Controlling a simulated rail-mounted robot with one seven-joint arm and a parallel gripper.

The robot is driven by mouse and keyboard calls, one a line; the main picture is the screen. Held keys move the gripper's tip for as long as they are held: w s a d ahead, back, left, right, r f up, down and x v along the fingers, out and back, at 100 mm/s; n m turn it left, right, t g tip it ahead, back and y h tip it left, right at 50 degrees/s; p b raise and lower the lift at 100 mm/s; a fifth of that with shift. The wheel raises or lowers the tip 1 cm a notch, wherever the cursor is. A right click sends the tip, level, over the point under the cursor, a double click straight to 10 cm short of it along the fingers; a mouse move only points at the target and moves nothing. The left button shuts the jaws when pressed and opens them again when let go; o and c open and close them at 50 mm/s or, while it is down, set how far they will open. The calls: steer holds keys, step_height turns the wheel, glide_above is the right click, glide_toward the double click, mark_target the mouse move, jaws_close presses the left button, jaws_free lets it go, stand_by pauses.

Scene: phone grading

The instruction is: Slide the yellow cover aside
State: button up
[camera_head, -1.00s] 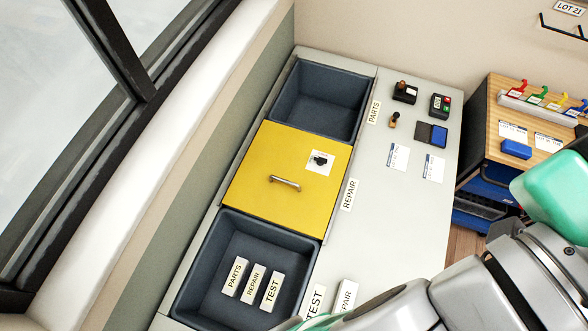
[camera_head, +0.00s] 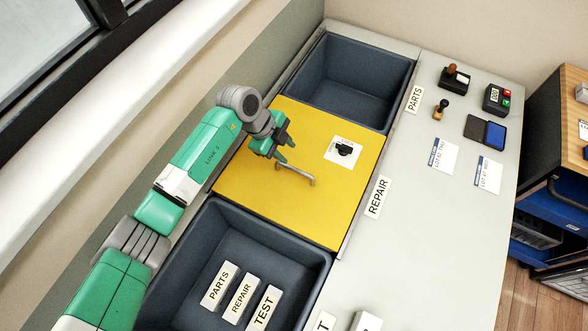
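The yellow cover (camera_head: 318,206) lies flat over the middle bin, between two open bins. My gripper (camera_head: 280,157) is over the cover's upper left part, just above and left of the handle. Its two fingers look spread apart with nothing between them. I cannot tell whether a fingertip touches the cover. The cover hides what is under it.
The PARTS bin (camera_head: 385,104) at the back looks empty. The near bin (camera_head: 207,212) holds several white label blocks (camera_head: 243,296). Stamps (camera_head: 441,109), an ink pad (camera_head: 485,132) and cards (camera_head: 444,155) lie on the counter at right. A wall and window sill run along the left.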

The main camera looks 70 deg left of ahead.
mark_target(294, 168)
steer(key=f, duration=0.2)
steer(key=w+f+b, duration=0.1)
steer(key=f, duration=0.5)
steer(key=shift+w+d+f+b, duration=0.2)
steer(key=shift+d+b, duration=0.1)
steer(key=shift+d, duration=0.1)
steer(key=shift+s, duration=0.1)
jaws_close()
